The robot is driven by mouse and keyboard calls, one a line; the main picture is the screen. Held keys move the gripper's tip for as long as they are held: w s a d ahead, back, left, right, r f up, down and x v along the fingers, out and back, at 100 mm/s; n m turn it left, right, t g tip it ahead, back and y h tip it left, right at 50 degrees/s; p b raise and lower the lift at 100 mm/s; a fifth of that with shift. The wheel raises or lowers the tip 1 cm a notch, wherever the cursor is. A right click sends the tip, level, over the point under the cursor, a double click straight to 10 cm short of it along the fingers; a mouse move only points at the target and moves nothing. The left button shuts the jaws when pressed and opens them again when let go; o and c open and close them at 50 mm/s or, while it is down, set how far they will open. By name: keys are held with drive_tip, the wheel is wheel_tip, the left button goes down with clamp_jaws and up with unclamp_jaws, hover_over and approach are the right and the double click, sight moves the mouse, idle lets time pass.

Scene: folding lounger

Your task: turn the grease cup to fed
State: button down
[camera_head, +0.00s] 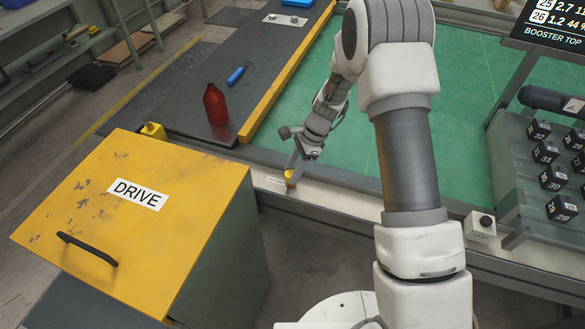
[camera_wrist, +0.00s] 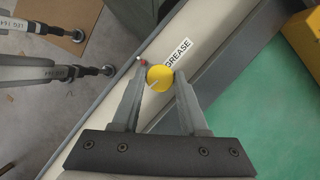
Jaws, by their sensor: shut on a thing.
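The grease cup is a small yellow round cap (camera_wrist: 160,78) with a pale line across its top, next to a white label reading GREASE (camera_wrist: 180,57) on a pale rail. In the head view the yellow cup (camera_head: 289,174) stands on the rail at the front of the green table. My gripper (camera_wrist: 159,80) is shut on the cup, with one finger on each side of it. In the head view my gripper (camera_head: 292,165) comes down on the cup from above. A small red spot (camera_wrist: 140,60) lies beside the cup's upper left.
A yellow DRIVE cover (camera_head: 150,215) with a black handle stands to the left. A red bottle (camera_head: 215,105) and a blue-handled tool (camera_head: 238,74) are on the dark bench. Numbered black blocks (camera_head: 552,178) stand at the right. The green surface (camera_head: 465,110) is clear.

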drive_tip(key=m+t, duration=0.1)
drive_tip(key=m, duration=0.3)
drive_tip(key=shift+s+m+t, duration=0.2)
drive_tip(key=shift+m+t, duration=0.1)
drive_tip(key=shift+t, duration=0.1)
drive_tip(key=m+t, duration=0.1)
drive_tip(key=m, duration=0.2)
drive_tip(key=shift+s+f+m, duration=0.1)
drive_tip(key=shift+s+m, duration=0.05)
drive_tip(key=shift+m, duration=0.25)
drive_tip(key=m+t+h+b, duration=0.1)
drive_tip(key=m, duration=0.3)
drive_tip(key=shift+a+t, duration=0.1)
drive_tip(key=shift+t, duration=0.3)
drive_tip(key=shift+m+t+h+b, duration=0.35)
drive_tip(key=shift+m+h, duration=0.35)
drive_tip(key=shift+m, duration=1.1)
drive_tip(key=shift+c, duration=2.2)
unclamp_jaws()
drive_tip(key=shift+a, duration=0.1)
